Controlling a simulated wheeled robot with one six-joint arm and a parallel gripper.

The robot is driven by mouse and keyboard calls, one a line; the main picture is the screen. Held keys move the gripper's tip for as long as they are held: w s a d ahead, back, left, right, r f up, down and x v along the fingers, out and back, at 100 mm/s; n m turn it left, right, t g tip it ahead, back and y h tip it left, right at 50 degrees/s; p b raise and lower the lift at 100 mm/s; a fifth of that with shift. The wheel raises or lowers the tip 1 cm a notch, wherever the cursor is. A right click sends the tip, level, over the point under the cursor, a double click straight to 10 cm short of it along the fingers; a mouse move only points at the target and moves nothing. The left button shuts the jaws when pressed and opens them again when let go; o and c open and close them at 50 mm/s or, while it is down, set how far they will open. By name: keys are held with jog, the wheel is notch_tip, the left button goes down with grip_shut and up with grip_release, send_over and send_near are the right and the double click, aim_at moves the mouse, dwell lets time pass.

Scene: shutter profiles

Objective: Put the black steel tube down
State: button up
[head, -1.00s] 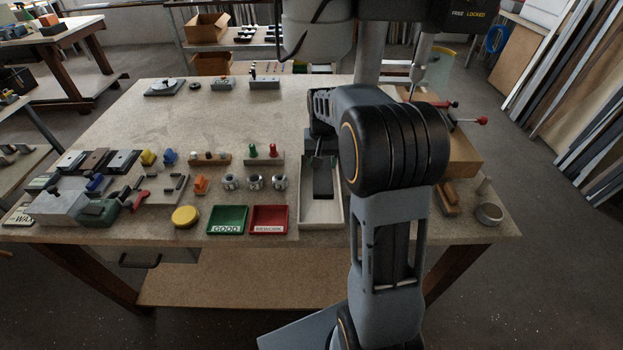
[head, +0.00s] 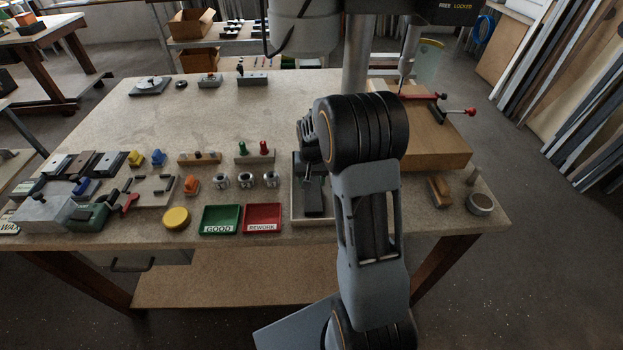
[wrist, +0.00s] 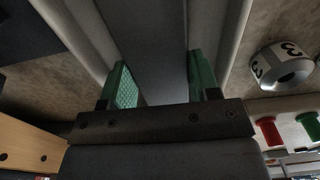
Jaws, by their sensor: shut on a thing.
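The black steel tube (wrist: 150,45) is a long dark bar in the wrist view, between the green pads of my gripper (wrist: 160,86). My gripper is shut on it. In the head view a dark end of the tube (head: 314,198) shows over the pale tray (head: 299,218); my arm hides the rest of it and most of the gripper. The tray's pale walls (wrist: 236,40) run along both sides of the tube in the wrist view. I cannot tell whether the tube touches the tray floor.
Left of the pale tray are a red REWORK tray (head: 262,217), a green GOOD tray (head: 219,219) and several numbered metal rings (head: 245,180). A wooden block (head: 430,145) with red-handled clamps stands to the right. The bench's back middle (head: 220,120) is clear.

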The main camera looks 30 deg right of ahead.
jog(key=shift+f, duration=0.1)
jog(key=o, duration=0.8)
jog(key=shift+f, duration=0.1)
jog(key=o, duration=0.5)
notch_tip(320, 180, up, 12)
jog(key=shift+s+a+r+n+t, duration=0.6)
jog(key=shift+s+a, duration=1.1)
jog(key=shift+s, duration=1.45)
jog(key=shift+s+a+r+n+t, duration=0.3)
jog(key=shift+s+a+n+t, duration=0.5)
jog(key=shift+s+a, duration=1.6)
jog(key=shift+s+a+r+n+t, duration=0.5)
jog(key=shift+s+a+n, duration=0.45)
jog(key=shift+s, duration=2.9)
